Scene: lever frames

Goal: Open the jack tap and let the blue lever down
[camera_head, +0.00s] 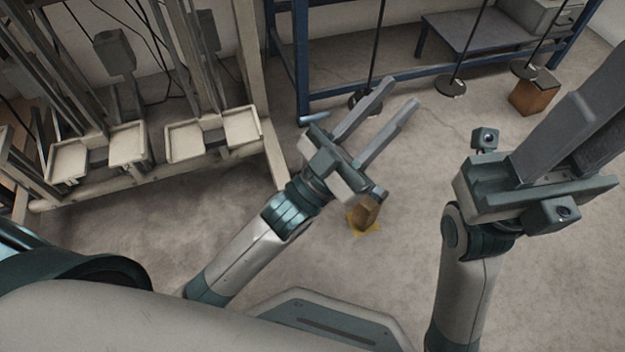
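My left gripper (401,92) is in the middle of the view. Its two fingers are apart with nothing between them, and they point up and right towards the blue frame. My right gripper (580,115) is large at the right edge. Its fingers overlap and partly leave the picture, so their gap is unclear. A dark blue frame (301,60) stands at the back. A short light-blue-grey rod end (312,118) shows just behind the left gripper; I cannot tell whether it belongs to the blue lever. I cannot make out the jack tap.
Rods with dark round weights (450,88) hang in the blue frame. A wooden block (535,96) stands beneath the right one. Another wooden block (365,214) stands on a yellow floor mark. A pale frame with several trays (184,141) is at the left. The central floor is mostly clear.

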